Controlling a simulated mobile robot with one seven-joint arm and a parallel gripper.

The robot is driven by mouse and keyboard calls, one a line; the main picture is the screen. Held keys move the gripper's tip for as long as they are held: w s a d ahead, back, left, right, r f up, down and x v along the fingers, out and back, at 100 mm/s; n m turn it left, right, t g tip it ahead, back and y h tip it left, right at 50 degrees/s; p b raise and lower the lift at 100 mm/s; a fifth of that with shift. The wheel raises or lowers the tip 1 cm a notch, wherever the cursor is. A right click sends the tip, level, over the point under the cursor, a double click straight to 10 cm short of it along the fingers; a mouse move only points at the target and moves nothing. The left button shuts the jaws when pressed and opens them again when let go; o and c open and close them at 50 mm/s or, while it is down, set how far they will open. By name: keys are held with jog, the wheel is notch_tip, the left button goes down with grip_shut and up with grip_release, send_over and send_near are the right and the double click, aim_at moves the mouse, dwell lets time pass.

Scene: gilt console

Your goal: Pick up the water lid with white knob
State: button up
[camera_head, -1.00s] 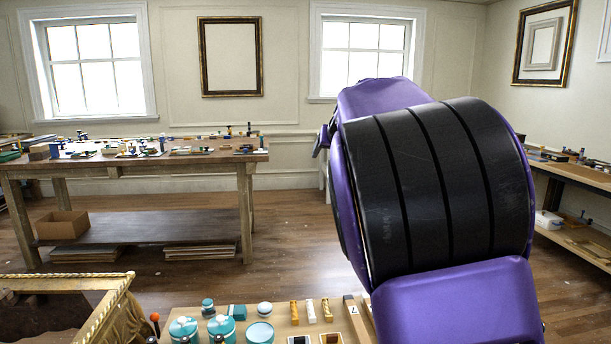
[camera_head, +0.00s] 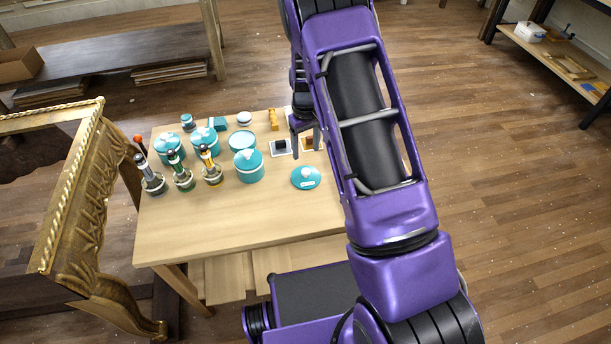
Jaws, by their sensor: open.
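A round teal lid (camera_head: 305,180) with a white knob and a small white label lies flat near the right part of the wooden table. The label is too small to read. My gripper (camera_head: 306,149) points down above the table, behind the lid in the picture, over the small trays. Its two fingers are apart with nothing seen between them. Part of my arm covers the table's right side. A teal canister (camera_head: 248,170) with a whitish knob on top stands left of the lid. Two more lidded teal canisters (camera_head: 169,150) (camera_head: 205,143) stand further left.
An open-looking teal round container (camera_head: 242,141) stands behind the nearest canister. Several stoppered bottles (camera_head: 181,172) stand at the left. Small trays (camera_head: 281,148) lie under my gripper. A gilt console (camera_head: 85,200) borders the table's left. The table's front (camera_head: 240,220) is clear.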

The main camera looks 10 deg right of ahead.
aim_at(306, 171)
notch_tip(306, 171, down, 9)
jog(key=shift+r, duration=0.15)
grip_shut()
dwell(0.5)
